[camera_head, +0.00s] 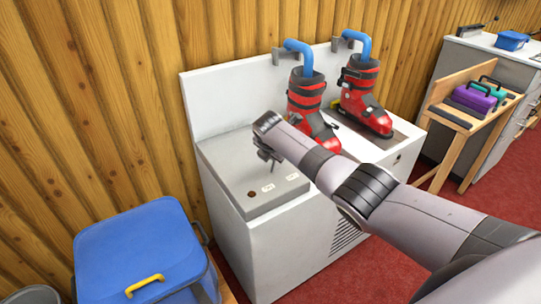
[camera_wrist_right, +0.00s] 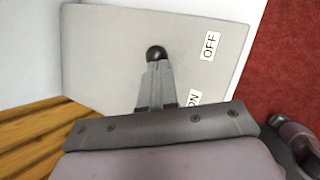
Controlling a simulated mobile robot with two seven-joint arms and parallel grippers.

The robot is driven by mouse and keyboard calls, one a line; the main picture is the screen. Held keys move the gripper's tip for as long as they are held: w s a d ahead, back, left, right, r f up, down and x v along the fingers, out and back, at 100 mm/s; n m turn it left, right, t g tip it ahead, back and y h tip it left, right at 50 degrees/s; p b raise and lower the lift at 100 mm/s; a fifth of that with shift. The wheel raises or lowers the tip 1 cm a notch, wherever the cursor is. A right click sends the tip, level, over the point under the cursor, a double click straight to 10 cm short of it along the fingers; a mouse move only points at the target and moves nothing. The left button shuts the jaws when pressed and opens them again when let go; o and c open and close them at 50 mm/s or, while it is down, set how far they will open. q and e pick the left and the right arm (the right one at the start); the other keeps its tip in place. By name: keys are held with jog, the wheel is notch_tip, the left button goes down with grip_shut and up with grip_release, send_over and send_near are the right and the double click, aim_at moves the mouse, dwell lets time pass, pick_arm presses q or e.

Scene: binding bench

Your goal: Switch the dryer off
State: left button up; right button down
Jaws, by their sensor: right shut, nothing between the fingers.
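The white dryer (camera_head: 285,245) stands against the wood wall, with a grey control panel (camera_head: 228,172) on its left top. The panel also shows in the right wrist view (camera_wrist_right: 110,40), with an OFF label (camera_wrist_right: 210,46) and a partly covered ON label (camera_wrist_right: 194,98). A dark ball knob (camera_wrist_right: 156,53) is right at the tips of my right gripper (camera_wrist_right: 155,70). The fingers are shut with nothing between them; whether they touch the knob I cannot tell. In the head view my right gripper (camera_head: 270,161) is over the panel. My left gripper is not in view.
Red ski boots (camera_head: 305,100) (camera_head: 362,95) hang at blue tubes on the dryer's right part. A small brown knob (camera_head: 251,194) is on the panel. A blue lidded box (camera_head: 140,245) stands front left. A wooden bench (camera_head: 455,110) with cases is at right.

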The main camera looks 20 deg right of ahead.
jog(key=shift+w+d, duration=0.1)
jog(key=shift+d, duration=0.4)
jog(key=shift+r, duration=0.15)
